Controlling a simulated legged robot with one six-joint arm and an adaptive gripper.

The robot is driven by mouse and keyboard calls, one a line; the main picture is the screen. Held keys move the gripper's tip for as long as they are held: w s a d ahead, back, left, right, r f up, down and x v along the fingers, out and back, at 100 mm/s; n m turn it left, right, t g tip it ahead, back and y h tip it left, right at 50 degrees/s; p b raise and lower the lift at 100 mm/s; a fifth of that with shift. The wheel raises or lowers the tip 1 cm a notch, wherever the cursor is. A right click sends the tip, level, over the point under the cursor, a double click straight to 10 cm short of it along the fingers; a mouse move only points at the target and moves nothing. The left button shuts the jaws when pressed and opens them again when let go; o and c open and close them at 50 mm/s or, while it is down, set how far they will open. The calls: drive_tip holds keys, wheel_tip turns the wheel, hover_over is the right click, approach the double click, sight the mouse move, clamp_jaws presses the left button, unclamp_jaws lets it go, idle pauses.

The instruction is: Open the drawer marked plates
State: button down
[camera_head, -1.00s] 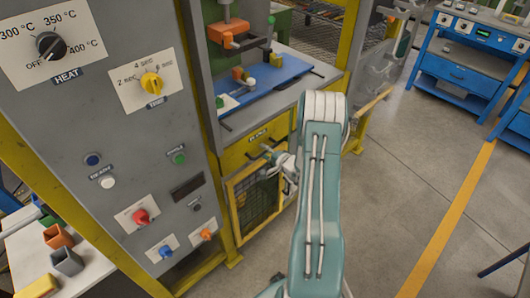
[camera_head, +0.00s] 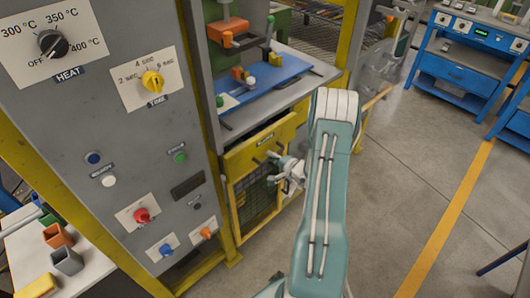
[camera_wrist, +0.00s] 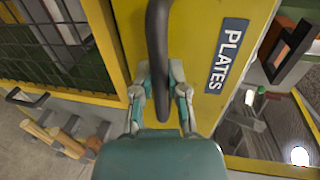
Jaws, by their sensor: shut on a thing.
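The yellow drawer marked plates (camera_head: 246,155) is under the press bench in the head view, its front standing a little out from the frame with a dark gap above it. Its PLATES label (camera_wrist: 227,55) is readable in the wrist view. The dark bar handle (camera_wrist: 158,40) runs between my fingers. My gripper (camera_wrist: 160,95) is shut on the handle, one finger on each side. In the head view my gripper (camera_head: 278,168) is at the drawer's front, partly hidden by my arm.
A mesh-fronted yellow door (camera_head: 255,200) is below the drawer. The control panel (camera_head: 120,130) stands close on the left. The press bench with a blue plate (camera_head: 270,82) is above. Open floor (camera_head: 400,190) lies to the right, with blue workbenches (camera_head: 465,70) beyond.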

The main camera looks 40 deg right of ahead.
drive_tip(key=f+v, duration=0.2)
drive_tip(key=v, duration=0.9)
drive_tip(key=s+f+v, duration=0.1)
drive_tip(key=f+v, duration=0.1)
drive_tip(key=v, duration=1)
drive_tip(key=shift+f, duration=0.45)
drive_tip(key=shift+w+a, duration=0.1)
drive_tip(key=c, duration=0.6)
unclamp_jaws()
drive_tip(key=shift+c, duration=0.2)
drive_tip(key=v, duration=1.2)
